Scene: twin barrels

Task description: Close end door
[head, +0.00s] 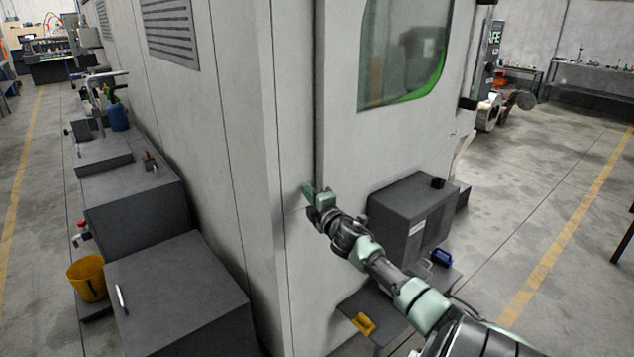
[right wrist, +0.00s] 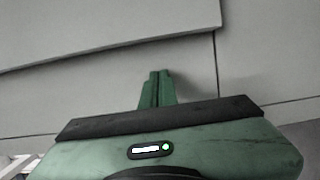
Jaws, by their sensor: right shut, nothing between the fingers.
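The end door (head: 345,130) is a pale grey panel with a green-edged window, on the right-hand face of the big machine. A dark vertical seam runs down its left side; I cannot tell whether it is fully closed. My right gripper (head: 308,190) is at the lower part of this seam, near the machine's corner. In the right wrist view its green fingers (right wrist: 157,88) are together and empty, in front of pale panels with a stepped edge above them. Whether they touch the panel is unclear. My left gripper is out of view.
Dark grey boxes (head: 180,290) stand along the machine's left side, with a yellow bucket (head: 87,278) beside them. A dark box (head: 408,215) stands below the door, near my right arm. The floor (head: 540,215) on the right is open.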

